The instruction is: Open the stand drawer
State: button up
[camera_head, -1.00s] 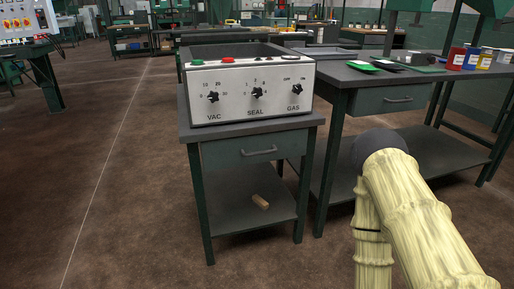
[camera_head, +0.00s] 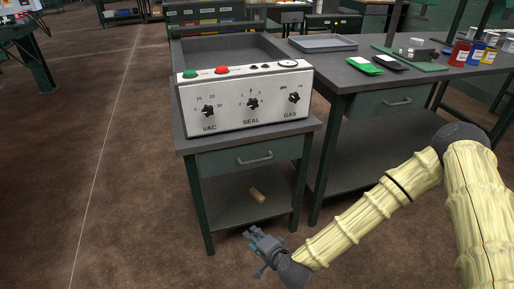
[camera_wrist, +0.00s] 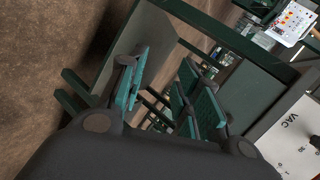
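The stand (camera_head: 183,147) is a dark grey and green table with a lower shelf. Its drawer (camera_head: 223,164) is shut under the top and has a grey bar handle (camera_head: 256,160). My gripper (camera_head: 254,236) is low in front of the stand, below and apart from the handle. In the wrist view my gripper (camera_wrist: 163,92) shows its teal-padded fingers apart with nothing between them. The stand's legs and lower shelf appear tilted behind the fingers in that view. I cannot make out the handle there.
A sealing machine (camera_head: 250,100) with knobs and buttons stands on top. A small wooden block (camera_head: 257,195) lies on the lower shelf. A workbench (camera_head: 350,75) with its own drawer (camera_head: 396,102) stands close on the right. The floor (camera_head: 120,190) at left is clear.

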aim_at(257, 161)
jog(key=w+d+r+m+t+h+p, duration=0.1)
jog(key=w+d+r+m+t+p, duration=0.15)
jog(key=w+r, duration=0.45)
jog(key=w+d+r+m+t+h+p, duration=0.1)
jog(key=w+r+m+t, duration=0.3)
jog(key=r, duration=0.6)
jog(key=shift+n+g, duration=0.75)
jog(key=shift+g, duration=0.1)
jog(key=x, duration=1.1)
jog(key=shift+w+b, duration=0.3)
jog(key=shift+w, duration=0.15)
grip_shut()
